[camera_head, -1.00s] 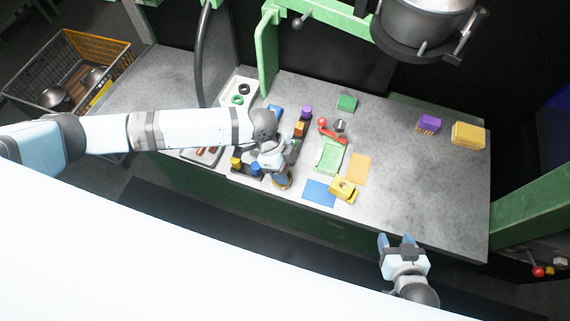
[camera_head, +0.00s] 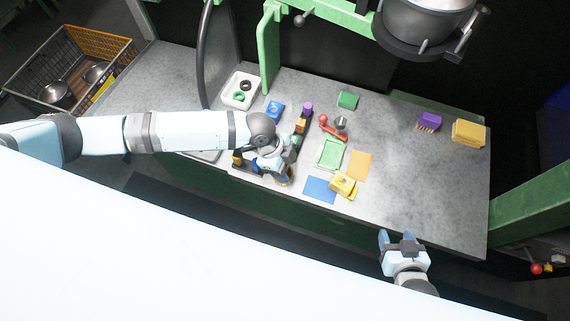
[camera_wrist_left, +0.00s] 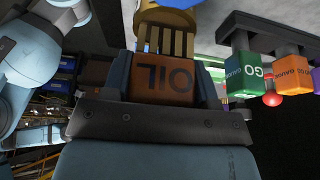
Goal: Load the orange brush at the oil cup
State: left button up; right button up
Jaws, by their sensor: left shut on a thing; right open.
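My left gripper (camera_wrist_left: 163,85) is shut on the orange brush (camera_wrist_left: 162,82), a block marked "OIL" with tan bristles, in the left wrist view. The bristles point at a gold-brown round cup (camera_wrist_left: 168,17) at the top of that view and overlap its rim. I cannot tell whether they touch its contents. In the head view the left gripper (camera_head: 275,165) is over the front of the table, beside a small brownish round thing (camera_head: 284,179); my wrist hides the brush there. My right gripper (camera_head: 398,240) is open and empty off the table's front edge.
Purple (camera_head: 308,108) and orange (camera_head: 300,125) blocks stand behind the left gripper. A blue block (camera_head: 274,110), green tray (camera_head: 330,153), red-handled tool (camera_head: 328,124), blue sheet (camera_head: 320,189) and yellow block (camera_head: 343,184) lie around.

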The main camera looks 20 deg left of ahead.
pick_arm(q)
jog(key=shift+f, duration=0.5)
jog(key=shift+s+f, duration=0.1)
dwell(1.6)
notch_tip(320, 180, up, 5)
jog(key=p, duration=0.4)
jog(key=shift+p, duration=0.3)
jog(key=shift+r, duration=1.1)
